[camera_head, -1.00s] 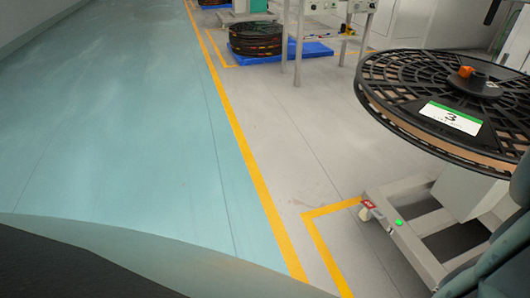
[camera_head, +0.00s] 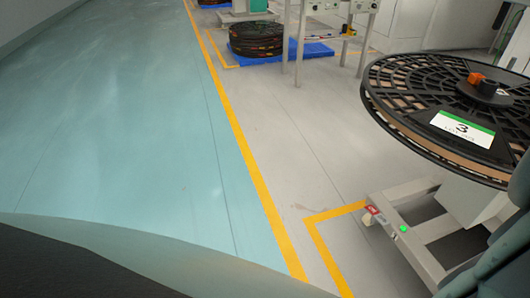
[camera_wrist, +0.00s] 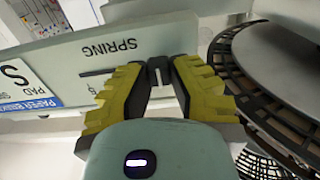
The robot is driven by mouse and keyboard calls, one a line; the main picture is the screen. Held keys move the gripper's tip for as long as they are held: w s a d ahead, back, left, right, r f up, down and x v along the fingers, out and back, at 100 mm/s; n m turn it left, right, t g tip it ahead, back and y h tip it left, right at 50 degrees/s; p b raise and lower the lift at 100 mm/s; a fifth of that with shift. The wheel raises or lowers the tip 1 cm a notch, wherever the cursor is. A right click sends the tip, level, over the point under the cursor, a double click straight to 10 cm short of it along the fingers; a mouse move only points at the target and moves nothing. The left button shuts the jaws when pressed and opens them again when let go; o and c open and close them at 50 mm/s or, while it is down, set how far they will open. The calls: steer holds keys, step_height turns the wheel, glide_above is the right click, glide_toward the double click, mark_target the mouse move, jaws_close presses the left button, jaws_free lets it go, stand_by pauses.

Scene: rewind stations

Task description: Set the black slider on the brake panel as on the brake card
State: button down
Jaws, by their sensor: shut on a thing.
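The brake panel (camera_wrist: 72,62) is a pale grey-green plate in the wrist view, seen tilted, with the word SPRING and a thin dark slot. My gripper (camera_wrist: 158,80) has yellow fingers and reaches across the panel's right part. It is shut on the small black slider (camera_wrist: 158,64), in line with the slot; the fingers hide much of it and its exact setting cannot be read. A white and blue card (camera_wrist: 25,88) at the left shows a large S, PAD and PAPER. I cannot tell whether it is the brake card. My gripper is outside the head view.
A large black reel (camera_head: 400,85) labelled 3 stands on a pale wheeled base (camera_head: 420,250) at the right; its rim (camera_wrist: 240,80) is close right of my gripper. A blue pallet (camera_head: 310,50) with a coil stands farther back. The blue-green floor (camera_head: 110,120) is clear.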

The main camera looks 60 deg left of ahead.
steer(key=c, duration=1.3)
jaws_free()
steer(key=shift+a+f, duration=0.15)
steer(key=o, duration=0.5)
steer(key=shift+w+a, duration=0.15)
steer(key=shift+w, duration=0.05)
steer(key=shift+c, duration=0.2)
steer(key=shift+s, duration=0.1)
steer(key=v, duration=0.7)
steer(key=shift+s, duration=0.25)
